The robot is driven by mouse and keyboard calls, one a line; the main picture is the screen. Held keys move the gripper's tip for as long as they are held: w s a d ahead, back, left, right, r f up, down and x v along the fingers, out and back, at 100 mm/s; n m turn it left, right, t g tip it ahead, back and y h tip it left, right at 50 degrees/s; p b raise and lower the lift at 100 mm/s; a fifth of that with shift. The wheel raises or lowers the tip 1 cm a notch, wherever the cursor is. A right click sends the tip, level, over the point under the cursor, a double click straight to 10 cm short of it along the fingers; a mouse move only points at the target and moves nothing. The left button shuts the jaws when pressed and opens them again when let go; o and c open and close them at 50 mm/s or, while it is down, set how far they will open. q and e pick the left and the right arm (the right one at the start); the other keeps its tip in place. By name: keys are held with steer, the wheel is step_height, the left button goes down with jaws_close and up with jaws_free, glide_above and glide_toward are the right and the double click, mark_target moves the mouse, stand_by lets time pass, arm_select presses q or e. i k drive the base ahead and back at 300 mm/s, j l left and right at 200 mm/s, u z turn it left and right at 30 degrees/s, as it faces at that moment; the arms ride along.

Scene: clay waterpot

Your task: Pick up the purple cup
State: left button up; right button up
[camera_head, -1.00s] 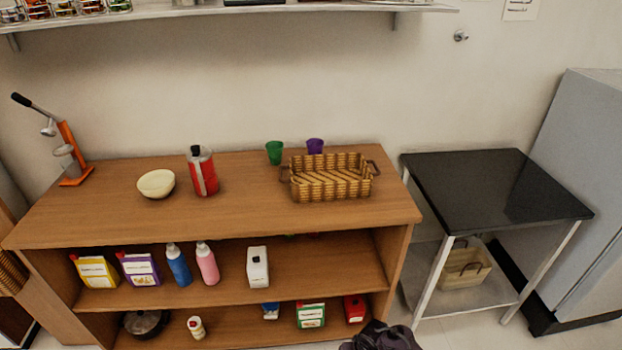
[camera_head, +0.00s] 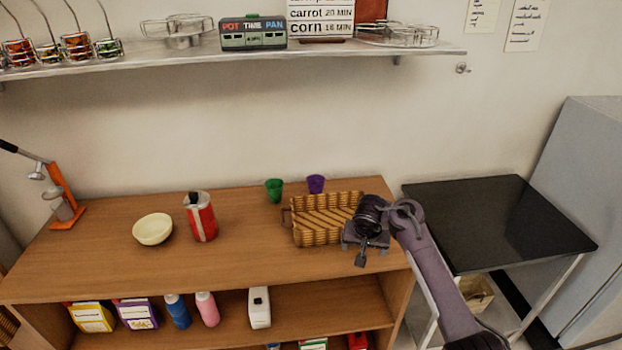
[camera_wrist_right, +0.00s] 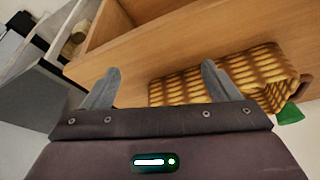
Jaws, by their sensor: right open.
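The purple cup (camera_head: 316,184) stands upright on the wooden shelf top, at the back behind the wicker basket and right of the green cup (camera_head: 274,190). My right gripper (camera_head: 361,256) is over the right front part of the basket, to the right of and nearer than the purple cup. It is apart from the cup. In the right wrist view my right gripper (camera_wrist_right: 160,85) is open with nothing between its fingers. The purple cup does not show there. My left gripper is not in view.
The wicker basket (camera_head: 303,236) lies between my right gripper and the cups; it also fills the right of the wrist view (camera_wrist_right: 185,88). A red canister (camera_head: 201,218) and a cream bowl (camera_head: 153,229) stand left. A black-topped table (camera_head: 490,220) stands right. A wall shelf (camera_head: 150,66) hangs above.

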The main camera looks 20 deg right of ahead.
mark_target(316, 183)
steer(key=i, duration=1.15)
